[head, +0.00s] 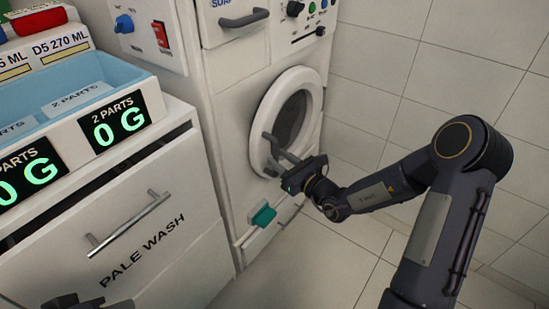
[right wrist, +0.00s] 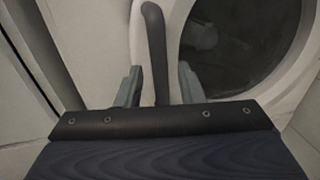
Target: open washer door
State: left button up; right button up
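The white washer (head: 238,90) stands at the middle of the head view. Its round door (head: 297,105) with dark glass looks shut. A dark bar handle (head: 267,146) is on the door's left side. My right gripper (head: 279,159) is at the handle. In the right wrist view the handle (right wrist: 154,50) runs between the two grey fingers (right wrist: 160,88), with gaps on both sides, so the gripper is open around it. The door's glass (right wrist: 235,40) is also in that view. Only a dark bit of my left gripper (head: 72,302) shows at the bottom left edge; its fingers are unclear.
A white cabinet with a drawer handle (head: 128,222) marked PALE WASH stands at left, with a blue tray (head: 115,72) and green 0 G displays (head: 118,127) on top. A teal tab (head: 263,215) is low on the washer. The tiled floor (head: 310,265) is clear.

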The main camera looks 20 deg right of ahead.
jog(key=shift+x, duration=1.25)
grip_shut()
